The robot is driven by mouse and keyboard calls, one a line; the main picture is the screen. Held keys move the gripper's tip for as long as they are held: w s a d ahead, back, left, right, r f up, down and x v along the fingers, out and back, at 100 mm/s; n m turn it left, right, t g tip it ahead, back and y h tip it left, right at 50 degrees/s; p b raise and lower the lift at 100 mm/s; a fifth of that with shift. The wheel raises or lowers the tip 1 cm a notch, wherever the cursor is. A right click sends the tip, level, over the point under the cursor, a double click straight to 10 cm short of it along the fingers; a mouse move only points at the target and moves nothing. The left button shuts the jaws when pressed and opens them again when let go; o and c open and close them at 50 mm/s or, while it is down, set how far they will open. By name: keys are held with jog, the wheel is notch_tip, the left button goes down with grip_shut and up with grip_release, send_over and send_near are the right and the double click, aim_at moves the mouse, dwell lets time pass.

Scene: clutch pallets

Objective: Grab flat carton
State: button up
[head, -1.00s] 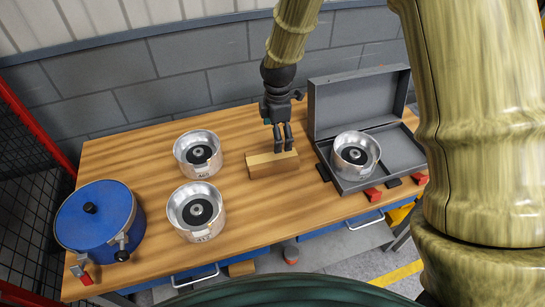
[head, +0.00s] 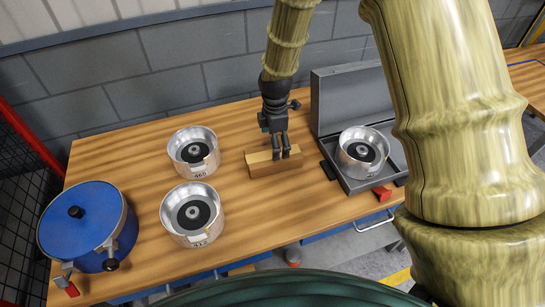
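A small flat wooden-brown block (head: 273,164), which looks like the flat carton, lies on the wooden table in the head view. My gripper (head: 281,155) points down at it from above, with its fingertips at the block's top. The two fingers are slightly apart. Whether they touch or grip the block cannot be told. The fingers hide a little of the block's upper face.
Two silver clutch drums (head: 194,152) (head: 192,213) stand left of the block. A blue lidded pot (head: 87,226) is at the far left. An open grey case (head: 350,103) holding another silver drum (head: 362,152) is at the right. Bare wooden tabletop (head: 120,165) lies between them.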

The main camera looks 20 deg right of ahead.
jog(key=shift+s+a+f+p, duration=0.15)
jog(key=shift+f+p, duration=0.45)
jog(key=shift+f, duration=0.4)
jog(key=shift+w+a+f+p, duration=0.15)
jog(key=shift+f+p, duration=0.45)
jog(key=shift+f, duration=0.35)
jog(key=shift+f+p, duration=0.45)
jog(key=shift+f, duration=0.95)
jog(key=shift+s, duration=0.1)
jog(key=c, duration=1.1)
